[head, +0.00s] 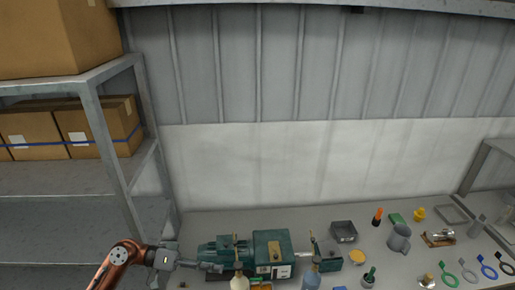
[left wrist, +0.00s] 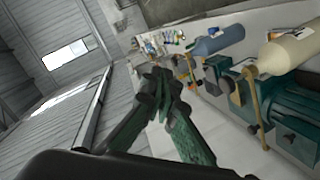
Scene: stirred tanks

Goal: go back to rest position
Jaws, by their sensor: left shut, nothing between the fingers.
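My left gripper (head: 208,266) comes in from the lower left in the head view, beside the left end of a green machine (head: 272,250) on the bench. Its fingers are shut and empty. In the left wrist view the closed fingers (left wrist: 170,88) show in the middle, and the green machine (left wrist: 292,122) lies to their right. I cannot tell whether the gripper touches the machine. My right gripper is not in view.
A shelf rack with cardboard boxes (head: 97,128) stands at the left. The wall is behind.

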